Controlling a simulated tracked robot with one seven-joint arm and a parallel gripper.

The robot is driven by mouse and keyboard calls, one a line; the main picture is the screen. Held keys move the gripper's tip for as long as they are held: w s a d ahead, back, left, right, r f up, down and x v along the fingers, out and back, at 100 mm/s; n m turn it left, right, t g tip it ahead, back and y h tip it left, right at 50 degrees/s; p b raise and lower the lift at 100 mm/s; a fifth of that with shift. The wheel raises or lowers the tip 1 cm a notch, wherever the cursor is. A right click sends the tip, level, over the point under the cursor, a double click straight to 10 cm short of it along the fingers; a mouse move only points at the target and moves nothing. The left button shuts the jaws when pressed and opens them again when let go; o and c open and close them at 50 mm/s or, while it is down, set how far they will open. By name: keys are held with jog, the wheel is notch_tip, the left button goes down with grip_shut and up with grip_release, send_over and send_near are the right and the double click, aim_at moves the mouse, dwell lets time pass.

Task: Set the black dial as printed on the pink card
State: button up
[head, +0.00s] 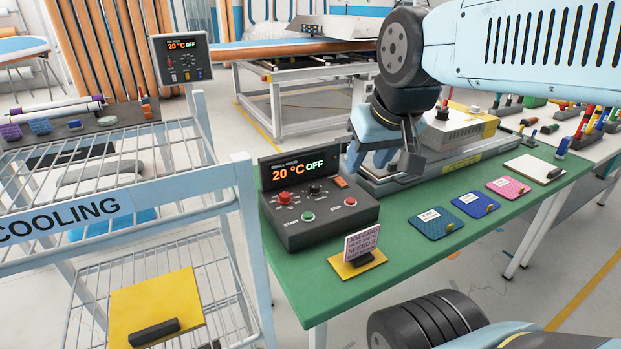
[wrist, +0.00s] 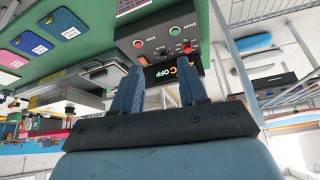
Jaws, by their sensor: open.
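The control box (head: 318,218) stands on the green table, its display reading 20 °C OFF. The black dial (head: 315,188) is on its face, between a red knob (head: 285,198) and an orange switch (head: 341,182). The dial's pointer is too small to read. A pinkish printed card (head: 361,242) stands upright in a holder on a yellow base; "SPEED 2" is legible, the rest is blurred. My gripper (head: 384,172) is open and empty, right of and behind the box. In the wrist view the open fingers (wrist: 160,76) point toward the upside-down box (wrist: 152,30).
Blue, purple and pink labelled pads (head: 508,187) and a clipboard (head: 535,168) lie to the right on the table. A grey and yellow machine (head: 459,128) stands behind. A white wire rack marked COOLING (head: 240,200) is close on the left. The table front is mostly clear.

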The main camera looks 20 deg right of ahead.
jog(key=o, duration=0.3)
jog(key=shift+w+r, duration=0.1)
jog(key=shift+w, duration=0.35)
jog(key=n+g, duration=0.6)
jog(key=n, duration=0.5)
send_over(315, 186)
notch_tip(315, 186, down, 12)
notch_tip(315, 186, down, 14)
jog(key=shift+r, duration=0.25)
jog(key=shift+c, duration=0.2)
